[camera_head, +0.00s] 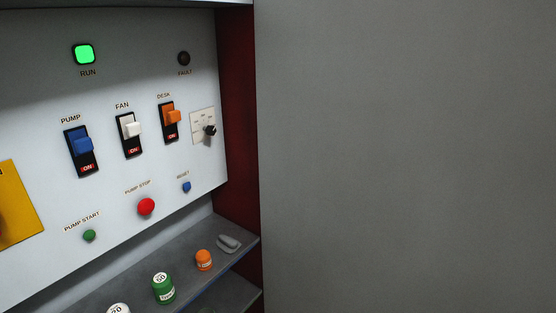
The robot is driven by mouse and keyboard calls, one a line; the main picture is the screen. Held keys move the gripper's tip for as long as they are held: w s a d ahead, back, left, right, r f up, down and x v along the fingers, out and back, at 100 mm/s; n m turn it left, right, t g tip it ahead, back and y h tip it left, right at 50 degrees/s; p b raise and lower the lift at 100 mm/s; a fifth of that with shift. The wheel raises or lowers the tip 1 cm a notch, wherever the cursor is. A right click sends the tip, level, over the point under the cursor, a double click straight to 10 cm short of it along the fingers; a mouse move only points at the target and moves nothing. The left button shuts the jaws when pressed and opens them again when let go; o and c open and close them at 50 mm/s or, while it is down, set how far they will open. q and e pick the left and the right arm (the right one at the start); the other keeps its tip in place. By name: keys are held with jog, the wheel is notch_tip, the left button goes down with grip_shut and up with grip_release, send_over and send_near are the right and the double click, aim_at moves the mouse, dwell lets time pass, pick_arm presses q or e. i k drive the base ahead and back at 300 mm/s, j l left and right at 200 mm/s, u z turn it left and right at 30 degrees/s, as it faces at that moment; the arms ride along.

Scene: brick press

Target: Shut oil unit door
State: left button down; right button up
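The inside of a cabinet, which may be the oil unit, fills the left half of the head view. Its white control panel (130,150) faces me, with a dark red side wall (237,130) at its right edge. A large plain grey surface (410,150) fills the right half. It may be an opened door or a wall; I cannot tell which. No hinge or door handle shows on it. Neither of my grippers is in view.
The panel has a green-lit RUN lamp (84,54), switches, a red PUMP STOP button (146,207) and a black knob (210,130). A grey shelf (185,250) below holds a green container (163,288), an orange container (204,260) and a grey piece (229,243).

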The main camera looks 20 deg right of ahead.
aim_at(408, 148)
jog(key=z, duration=1.25)
